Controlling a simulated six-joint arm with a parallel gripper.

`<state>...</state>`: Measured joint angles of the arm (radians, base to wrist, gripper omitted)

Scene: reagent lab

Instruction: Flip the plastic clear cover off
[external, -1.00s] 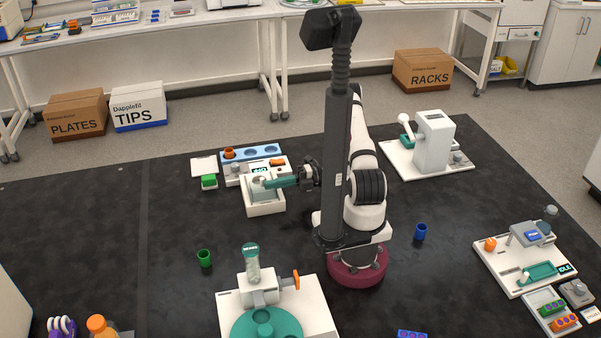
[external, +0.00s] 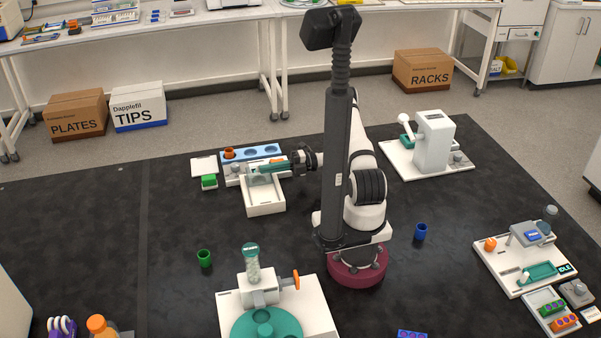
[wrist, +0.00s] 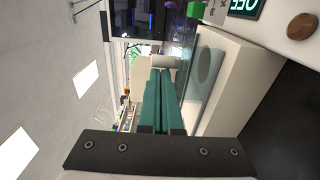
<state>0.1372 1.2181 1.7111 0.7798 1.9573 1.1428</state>
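The white scale-like device (external: 264,208) stands on the dark mat left of my arm, and its white body also shows in the wrist view (wrist: 240,75). In the wrist view a clear, glassy panel (wrist: 190,75), which looks like the cover, lies just right of my fingers, with a pale round disc beyond it. The cover's exact angle is hard to tell. My gripper (external: 264,168) is over the back part of the device. Its teal fingers (wrist: 160,75) lie together, with nothing visible between them. A white cylindrical part shows at their tips; contact is unclear.
A green cup (external: 204,258) and a white stand with a teal disc (external: 250,325) are in front. The mat between is free.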

